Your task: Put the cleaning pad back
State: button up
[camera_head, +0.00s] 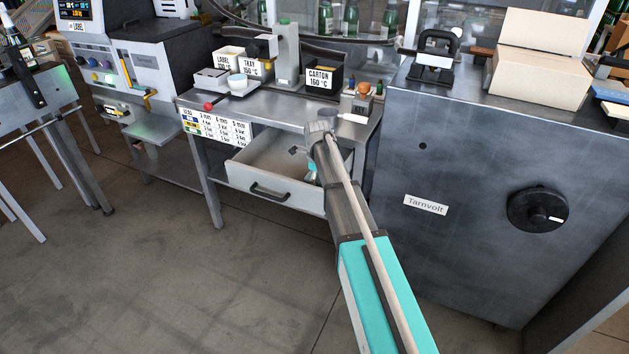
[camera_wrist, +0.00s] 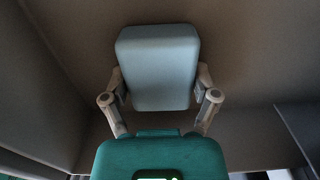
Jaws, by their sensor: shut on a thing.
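The cleaning pad, a pale blue-grey rounded block (camera_wrist: 157,65), is between the fingers of my gripper (camera_wrist: 160,82) in the wrist view. My gripper is shut on it, one finger on each side. In the head view my gripper (camera_head: 312,172) points down at the right part of an open drawer (camera_head: 262,174) under the workbench. My arm partly covers it there, and I cannot make out the pad in that view. A brownish-grey surface lies behind the pad in the wrist view; I cannot tell whether the pad touches it.
A grey cabinet (camera_head: 455,150) with a black knob (camera_head: 537,208) stands close on the right. Floor in front is clear.

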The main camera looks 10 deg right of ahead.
aim_at(318, 178)
jog(key=o, duration=0.9)
jog(key=shift+o, duration=0.2)
jog(key=shift+r, duration=0.15)
notch_tip(318, 178, up, 12)
jog(key=p, duration=1.2)
jog(key=shift+s, duration=0.15)
